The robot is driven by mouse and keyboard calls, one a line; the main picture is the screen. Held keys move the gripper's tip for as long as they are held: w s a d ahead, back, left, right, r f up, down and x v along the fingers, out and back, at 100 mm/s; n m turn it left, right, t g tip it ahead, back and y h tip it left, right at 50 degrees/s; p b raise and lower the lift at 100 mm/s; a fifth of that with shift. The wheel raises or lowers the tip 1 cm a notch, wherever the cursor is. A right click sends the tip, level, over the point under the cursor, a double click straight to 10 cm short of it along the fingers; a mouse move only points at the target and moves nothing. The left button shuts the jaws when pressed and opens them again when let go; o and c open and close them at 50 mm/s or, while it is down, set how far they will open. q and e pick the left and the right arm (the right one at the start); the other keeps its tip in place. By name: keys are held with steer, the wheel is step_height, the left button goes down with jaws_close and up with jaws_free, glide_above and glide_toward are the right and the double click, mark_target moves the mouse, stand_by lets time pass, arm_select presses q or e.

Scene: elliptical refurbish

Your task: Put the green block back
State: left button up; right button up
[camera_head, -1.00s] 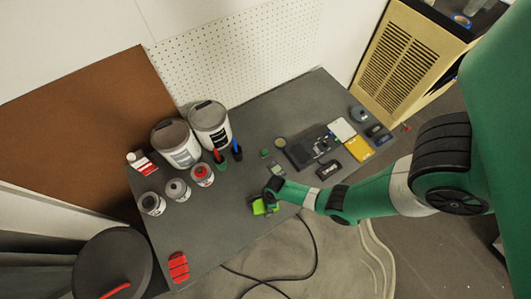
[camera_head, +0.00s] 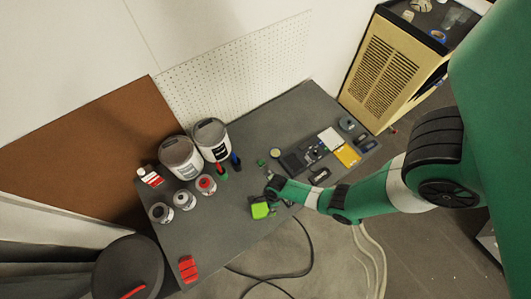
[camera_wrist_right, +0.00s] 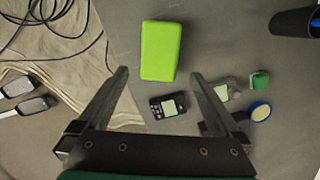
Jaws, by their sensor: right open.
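The bright green block (camera_head: 260,210) lies on the grey table near its front edge. In the right wrist view the green block (camera_wrist_right: 160,51) lies beyond and between the fingertips, with nothing touching it. My right gripper (camera_head: 273,188) is just beside and over the block's right side in the head view. In the right wrist view my right gripper (camera_wrist_right: 158,76) is open and empty, its two fingers spread wide. My left gripper does not show.
A small black device (camera_wrist_right: 168,106) lies near the block. Paint cans (camera_head: 181,157), small tins (camera_head: 206,185) and a red block (camera_head: 188,268) stand on the table's left part. Electronics and a yellow pad (camera_head: 346,155) lie to the right. A cable (camera_head: 308,250) hangs below the front edge.

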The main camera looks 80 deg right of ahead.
steer(key=shift+r, duration=0.3)
